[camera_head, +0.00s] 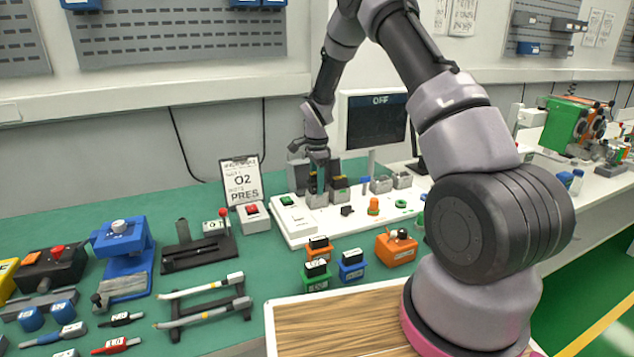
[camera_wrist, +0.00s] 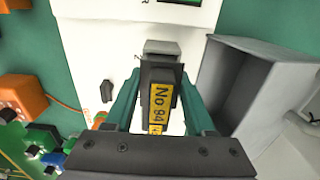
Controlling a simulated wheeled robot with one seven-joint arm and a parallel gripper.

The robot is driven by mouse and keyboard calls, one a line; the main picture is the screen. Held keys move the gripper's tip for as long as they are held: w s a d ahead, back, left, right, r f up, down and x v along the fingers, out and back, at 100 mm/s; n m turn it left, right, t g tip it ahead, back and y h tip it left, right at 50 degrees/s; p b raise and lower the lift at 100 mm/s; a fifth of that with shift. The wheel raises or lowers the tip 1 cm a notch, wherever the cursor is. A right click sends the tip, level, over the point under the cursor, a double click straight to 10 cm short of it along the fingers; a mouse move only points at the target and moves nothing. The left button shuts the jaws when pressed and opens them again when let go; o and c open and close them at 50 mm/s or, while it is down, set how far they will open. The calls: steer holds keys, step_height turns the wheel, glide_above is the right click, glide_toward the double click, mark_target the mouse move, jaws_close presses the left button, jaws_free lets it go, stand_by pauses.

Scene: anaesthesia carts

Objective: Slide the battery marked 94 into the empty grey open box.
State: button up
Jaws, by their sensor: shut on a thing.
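My gripper (camera_wrist: 160,105) is shut on a black battery whose yellow label reads No 94 (camera_wrist: 160,107). In the head view my gripper (camera_head: 317,184) points down over the white board (camera_head: 297,234). A small grey block (camera_wrist: 162,47) shows just beyond the battery in the wrist view; I cannot tell if they touch. A larger grey open box (camera_wrist: 225,75) stands to the right in the wrist view, beside and apart from the battery. Its visible inside looks empty. In the head view a grey box (camera_head: 298,173) stands behind my gripper, partly hidden.
Another grey holder (camera_head: 341,196) with a black and yellow top stands right of my gripper. More grey boxes (camera_head: 381,186) stand further right. Orange, green (camera_head: 317,276) and blue (camera_head: 351,266) blocks stand in front of the board. A screen (camera_head: 376,122) reads OFF behind.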

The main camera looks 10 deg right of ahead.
steer(key=o, duration=1.2)
step_height(320, 180, up, 11)
steer(key=shift+f, duration=0.1)
